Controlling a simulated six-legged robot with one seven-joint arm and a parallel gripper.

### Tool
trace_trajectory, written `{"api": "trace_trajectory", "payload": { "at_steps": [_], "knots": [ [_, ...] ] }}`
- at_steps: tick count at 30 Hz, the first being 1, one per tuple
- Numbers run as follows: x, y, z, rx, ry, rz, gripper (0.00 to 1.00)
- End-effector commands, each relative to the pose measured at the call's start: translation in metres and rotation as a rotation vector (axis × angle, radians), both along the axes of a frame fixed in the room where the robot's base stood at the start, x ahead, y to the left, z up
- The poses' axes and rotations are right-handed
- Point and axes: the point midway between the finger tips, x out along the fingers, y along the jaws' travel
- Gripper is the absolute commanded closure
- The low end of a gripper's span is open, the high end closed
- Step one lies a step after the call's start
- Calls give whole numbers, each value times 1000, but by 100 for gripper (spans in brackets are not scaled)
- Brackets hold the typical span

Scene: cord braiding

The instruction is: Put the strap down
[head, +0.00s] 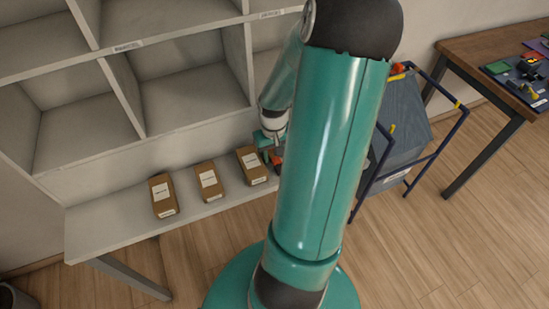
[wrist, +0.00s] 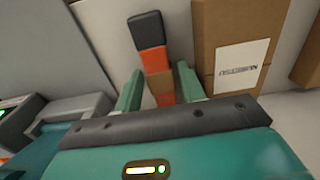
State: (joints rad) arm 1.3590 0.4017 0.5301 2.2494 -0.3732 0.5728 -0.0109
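The strap (wrist: 153,58), as I take it, is an orange piece with a dark grey end and a tan band. It lies between the two green fingers of my gripper (wrist: 160,80) in the wrist view. The fingers stand apart with a narrow gap on each side of it, so my gripper looks open around it. It appears to lie on the pale shelf surface, though contact is hard to judge. In the head view my gripper (head: 270,140) is over the shelf's right part, partly hidden by my arm, with a bit of orange beside it.
A labelled brown box (wrist: 238,45) stands close right of the fingers. Several brown boxes (head: 208,182) line the shelf ledge (head: 110,222) under empty cubbies (head: 190,95). A grey bin cart (head: 402,130) and a workbench (head: 480,55) stand to the right. Grey equipment (wrist: 65,115) is left.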

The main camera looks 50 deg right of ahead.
Motion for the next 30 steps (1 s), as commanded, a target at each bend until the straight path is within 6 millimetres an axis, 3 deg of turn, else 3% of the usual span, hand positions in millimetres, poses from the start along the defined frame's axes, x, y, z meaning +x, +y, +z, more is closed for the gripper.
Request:
{"api": "trace_trajectory", "payload": {
  "at_steps": [2, 6, 9, 20, 26, 30],
  "knots": [
    [0, 0, 0, 0, 0, 0, 62],
    [0, 0, 0, 0, 0, 0, 89],
    [0, 0, 0, 0, 0, 0, 98],
    [0, -1, 7, -3, -1, -2, 98],
    [0, -1, 32, -6, -2, -3, 98],
    [-13, 9, 51, -7, 0, -3, 98]
  ]
}}
